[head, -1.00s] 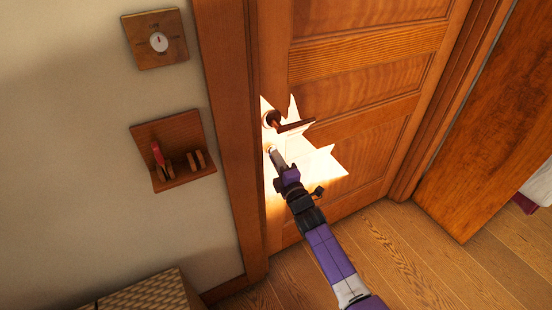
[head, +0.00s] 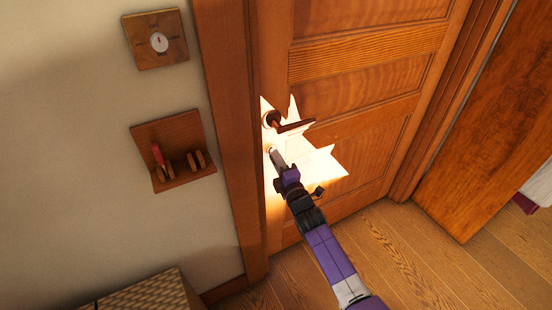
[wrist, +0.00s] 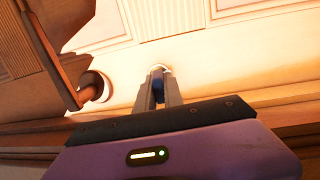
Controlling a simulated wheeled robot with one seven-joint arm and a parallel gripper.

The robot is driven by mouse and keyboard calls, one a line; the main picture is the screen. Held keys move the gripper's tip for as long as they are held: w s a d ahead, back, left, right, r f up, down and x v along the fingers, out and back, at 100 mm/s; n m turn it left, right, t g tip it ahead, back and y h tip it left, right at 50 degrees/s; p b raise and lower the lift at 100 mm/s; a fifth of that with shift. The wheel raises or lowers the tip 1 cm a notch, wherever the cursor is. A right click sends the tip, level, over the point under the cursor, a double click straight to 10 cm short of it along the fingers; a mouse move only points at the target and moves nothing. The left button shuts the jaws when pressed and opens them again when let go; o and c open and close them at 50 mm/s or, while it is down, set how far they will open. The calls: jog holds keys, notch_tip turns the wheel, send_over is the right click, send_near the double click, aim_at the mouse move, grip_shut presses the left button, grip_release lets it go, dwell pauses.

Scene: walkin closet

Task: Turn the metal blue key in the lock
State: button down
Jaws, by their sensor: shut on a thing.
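My gripper (head: 275,156) reaches the door just below the door handle (head: 292,126). In the wrist view my gripper (wrist: 158,86) has its two fingers closed on the blue key (wrist: 158,92), a small blue patch between them. The lock (wrist: 162,69) shows as a pale round rim right at the fingertips. The key's tip is hidden by the fingers, so I cannot tell how far it sits in the lock or how it is turned. The handle also shows at the left in the wrist view (wrist: 62,70).
The wooden door (head: 370,70) is closed in its frame, with a bright jagged patch of light around the handle. On the wall at left are a dial plate (head: 172,52) and a wooden shelf (head: 196,126) with a red-handled item. A woven box (head: 150,293) stands at the lower left.

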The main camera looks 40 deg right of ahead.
dwell(0.5)
jog(key=shift+d+f+n+t+y+b, duration=0.15)
jog(key=shift+n+b, duration=0.35)
jog(key=shift+n, duration=0.6)
jog(key=shift+n+t+y+b, duration=0.15)
jog(key=shift+n+b, duration=0.3)
jog(key=shift+n, duration=1.35)
jog(key=n+y+b, duration=0.1)
jog(key=n, duration=0.3)
jog(key=shift+s+d+t, duration=0.1)
jog(key=shift+t, duration=0.2)
jog(key=shift+n+y, duration=0.3)
jog(key=shift+n, duration=0.7)
